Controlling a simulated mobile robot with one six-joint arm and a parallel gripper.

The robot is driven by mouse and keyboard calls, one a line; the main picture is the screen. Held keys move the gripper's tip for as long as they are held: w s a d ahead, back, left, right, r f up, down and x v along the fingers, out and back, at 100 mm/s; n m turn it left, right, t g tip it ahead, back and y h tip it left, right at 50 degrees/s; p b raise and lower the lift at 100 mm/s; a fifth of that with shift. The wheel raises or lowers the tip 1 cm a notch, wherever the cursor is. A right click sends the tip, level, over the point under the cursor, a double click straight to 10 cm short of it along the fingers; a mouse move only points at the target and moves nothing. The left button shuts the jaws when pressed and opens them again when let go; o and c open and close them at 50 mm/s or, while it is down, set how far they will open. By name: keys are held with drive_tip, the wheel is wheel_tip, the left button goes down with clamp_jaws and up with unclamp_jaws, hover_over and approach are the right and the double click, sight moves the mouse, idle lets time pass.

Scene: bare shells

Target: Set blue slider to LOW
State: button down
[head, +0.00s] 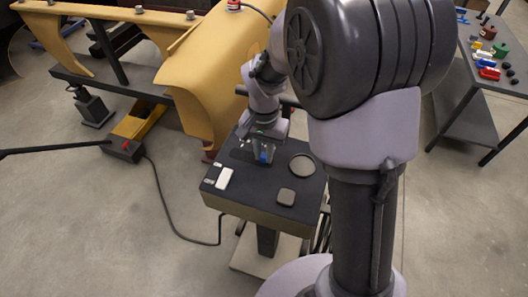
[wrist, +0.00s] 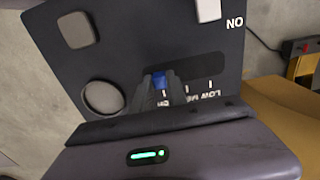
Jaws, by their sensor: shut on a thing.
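The blue slider (wrist: 160,80) is a small blue knob on the dark control panel (head: 245,197). In the wrist view it sits at the left part of a dark slot (wrist: 205,68). My gripper (wrist: 161,84) is shut on it, with a finger on either side. In the head view the blue knob (head: 264,157) shows under my gripper (head: 263,153) at the panel's far side. Upside-down white lettering, LOW (wrist: 210,95) among it, runs beside the slot with tick marks. The label nearest the knob is partly hidden by the fingers.
The panel also carries a round dial (head: 302,166), a square grey button (head: 286,197) and a white switch (head: 224,178). A yellow shell (head: 205,80) stands close behind the panel. A table (head: 490,70) with small coloured parts is at the right. A cable lies on the floor at left.

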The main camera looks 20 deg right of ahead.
sight(236, 153)
drive_tip(key=w+a, duration=0.1)
drive_tip(key=a, duration=0.1)
drive_tip(key=w+a+p, duration=0.1)
drive_tip(key=w+a, duration=0.1)
drive_tip(key=w+a+p, duration=0.1)
drive_tip(key=w+a, duration=0.1)
drive_tip(key=shift+a+r, duration=0.1)
drive_tip(key=shift+a, duration=0.25)
drive_tip(key=c, duration=1.7)
unclamp_jaws()
drive_tip(key=o, duration=0.4)
drive_tip(key=shift+a, duration=0.15)
